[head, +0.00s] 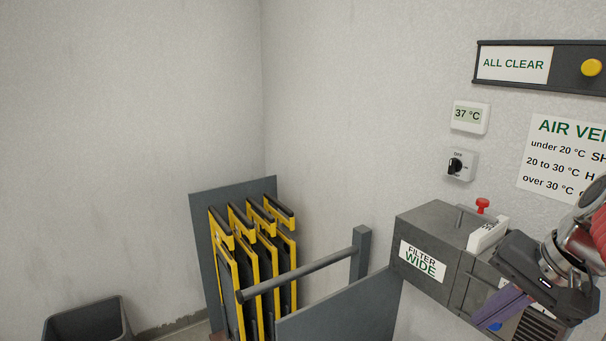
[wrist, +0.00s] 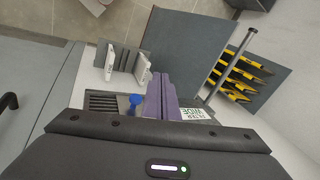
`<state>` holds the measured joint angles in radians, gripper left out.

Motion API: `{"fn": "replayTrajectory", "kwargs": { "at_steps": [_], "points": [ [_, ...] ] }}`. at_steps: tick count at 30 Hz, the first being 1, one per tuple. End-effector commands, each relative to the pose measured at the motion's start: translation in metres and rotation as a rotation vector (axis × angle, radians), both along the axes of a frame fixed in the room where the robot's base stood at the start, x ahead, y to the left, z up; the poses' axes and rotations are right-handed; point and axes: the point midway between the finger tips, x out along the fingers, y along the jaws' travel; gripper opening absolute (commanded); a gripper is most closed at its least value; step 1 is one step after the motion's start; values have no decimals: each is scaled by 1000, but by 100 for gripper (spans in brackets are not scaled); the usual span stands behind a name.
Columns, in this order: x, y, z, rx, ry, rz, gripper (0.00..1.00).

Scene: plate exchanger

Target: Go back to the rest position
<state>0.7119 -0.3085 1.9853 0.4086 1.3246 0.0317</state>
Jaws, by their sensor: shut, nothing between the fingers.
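My gripper (head: 484,318) is at the lower right of the head view, in front of the grey box (head: 424,230) labelled "FILTER WIDE". Its purple fingers point down and to the left. In the wrist view the two purple fingers (wrist: 160,88) lie side by side, closed together with nothing between them. They appear over the box, beside a blue knob (wrist: 135,99). Whether the fingers touch anything below is not clear. The rest position itself is not marked in either view.
A rack holds several yellow-framed plates (head: 235,280), with a grey rail (head: 310,272) before it. A red knob (head: 482,204) stands on the box. A dark bin (head: 88,318) is at lower left. The wall carries a "37 °C" display (head: 469,116), a rotary switch (head: 459,165) and an "ALL CLEAR" panel (head: 515,65).

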Motion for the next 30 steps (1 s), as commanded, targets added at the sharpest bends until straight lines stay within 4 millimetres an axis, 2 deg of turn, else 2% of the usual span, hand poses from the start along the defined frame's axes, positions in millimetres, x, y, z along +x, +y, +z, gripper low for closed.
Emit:
{"fn": "replayTrajectory", "kwargs": {
  "at_steps": [1,6,15,24,30],
  "points": [
    [2,12,-4,-19,2,37,0],
    [-2,47,-19,-105,-2,148,0],
    [-22,101,-48,-276,-44,357,0],
    [-45,143,-78,-439,-126,579,0],
    [-54,159,-92,-512,-178,677,0]
  ]
}}
